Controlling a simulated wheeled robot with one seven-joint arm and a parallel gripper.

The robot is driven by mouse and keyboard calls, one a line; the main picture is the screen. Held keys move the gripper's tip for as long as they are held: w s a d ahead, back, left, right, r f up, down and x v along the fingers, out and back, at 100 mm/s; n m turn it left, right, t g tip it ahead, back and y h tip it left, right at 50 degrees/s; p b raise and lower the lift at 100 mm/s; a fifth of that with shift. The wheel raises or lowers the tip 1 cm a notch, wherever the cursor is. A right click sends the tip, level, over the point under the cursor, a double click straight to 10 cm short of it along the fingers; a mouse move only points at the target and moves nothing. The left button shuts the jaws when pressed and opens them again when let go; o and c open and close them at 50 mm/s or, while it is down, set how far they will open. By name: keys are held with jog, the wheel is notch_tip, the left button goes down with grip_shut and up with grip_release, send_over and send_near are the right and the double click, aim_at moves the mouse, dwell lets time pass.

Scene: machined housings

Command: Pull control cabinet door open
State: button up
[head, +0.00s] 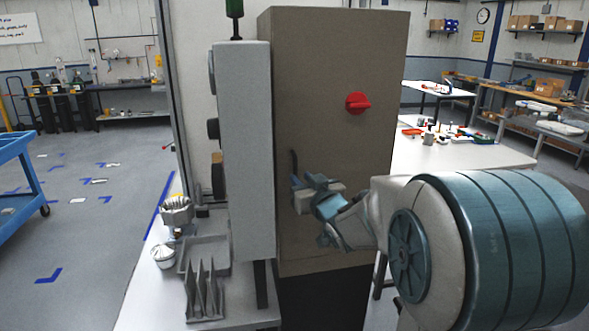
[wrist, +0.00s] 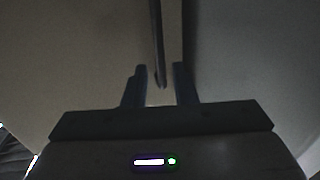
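The control cabinet (head: 335,60) is a tall tan box, with its broad door face toward me. A red rotary switch (head: 357,103) sits on the upper part of the door. A dark, slim upright handle (head: 293,163) is near the door's left edge. My gripper (head: 298,187) is at the handle's lower part, which it partly hides. In the wrist view my gripper (wrist: 161,75) has its two fingers apart, with the lower end of the handle (wrist: 157,40) between them. Gaps show on both sides of the handle. I can make out no opening at the door's edge.
A grey machine housing (head: 245,150) stands close at the cabinet's left. A bench with a grey tray (head: 205,252) and metal parts is at the lower left. A white table (head: 460,153) with small parts stands behind on the right. Open floor lies far left.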

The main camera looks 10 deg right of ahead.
aim_at(296, 174)
jog(key=shift+w+a+p, duration=0.25)
jog(key=shift+w+p, duration=0.05)
jog(key=shift+w, duration=0.9)
jog(key=shift+w+a+p, duration=0.25)
jog(key=shift+w+p, duration=0.05)
jog(key=shift+w, duration=0.9)
grip_shut()
